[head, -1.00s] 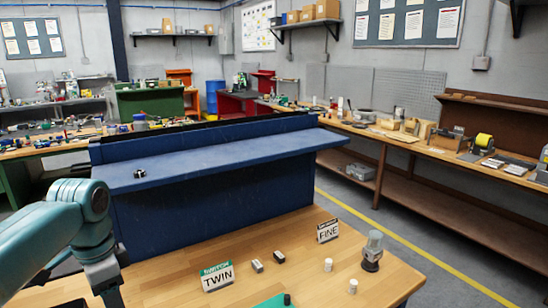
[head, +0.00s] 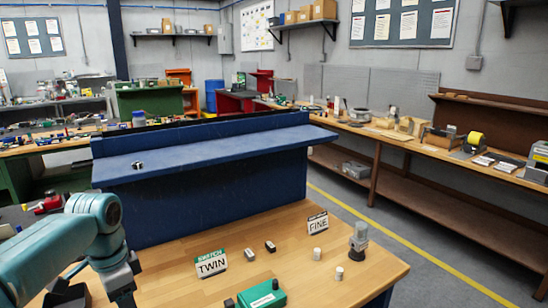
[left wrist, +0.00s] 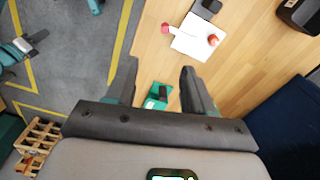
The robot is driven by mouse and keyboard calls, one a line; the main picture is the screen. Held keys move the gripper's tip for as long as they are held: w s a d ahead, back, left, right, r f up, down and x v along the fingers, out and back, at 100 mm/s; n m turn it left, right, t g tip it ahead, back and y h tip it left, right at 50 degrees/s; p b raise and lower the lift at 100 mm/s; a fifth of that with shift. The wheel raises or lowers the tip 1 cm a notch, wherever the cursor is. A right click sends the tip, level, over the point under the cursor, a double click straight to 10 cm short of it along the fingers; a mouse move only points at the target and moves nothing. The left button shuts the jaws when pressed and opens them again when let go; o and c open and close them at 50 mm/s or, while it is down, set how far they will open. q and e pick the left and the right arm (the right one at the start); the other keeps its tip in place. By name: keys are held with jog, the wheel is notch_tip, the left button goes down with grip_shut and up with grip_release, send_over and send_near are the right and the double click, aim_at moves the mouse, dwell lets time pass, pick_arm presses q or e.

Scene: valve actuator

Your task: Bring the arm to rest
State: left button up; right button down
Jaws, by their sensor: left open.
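My left arm (head: 60,245) comes in from the left in the head view, bent at its elbow and pointing down past the bottom edge. Its fingertips are out of that view. In the left wrist view my left gripper (left wrist: 160,66) has its two fingers wide apart, with nothing held between them. A green object with a dark part (left wrist: 157,97) shows beyond the gap, apart from the fingers. My right gripper is in neither view.
A blue raised shelf (head: 230,155) stands behind.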

pick_arm(q)
jog(key=s+d+f+n+h, duration=0.1)
jog(key=d+f, duration=0.3)
jog(key=f, duration=0.4)
jog(key=s+d+f+n+h, duration=0.1)
jog(key=d+f+n, duration=0.15)
jog(key=f, duration=0.65)
jog(key=s+d+f+h, duration=0.1)
jog(key=d+f, duration=0.3)
jog(key=f, duration=0.4)
jog(key=s+d+f+n, duration=0.35)
jog(key=s+f, duration=0.35)
jog(key=s, duration=0.3)
jog(key=s+d+f+n, duration=0.3)
jog(key=s+f+n, duration=0.25)
jog(key=s, duration=0.45)
notch_tip(320, 180, down, 11)
jog(key=m+b, duration=0.1)
jog(key=b, duration=0.9)
jog(key=shift+w+r+h, duration=0.2)
jog(key=shift+w+h, duration=0.2)
jog(key=shift+w, duration=0.05)
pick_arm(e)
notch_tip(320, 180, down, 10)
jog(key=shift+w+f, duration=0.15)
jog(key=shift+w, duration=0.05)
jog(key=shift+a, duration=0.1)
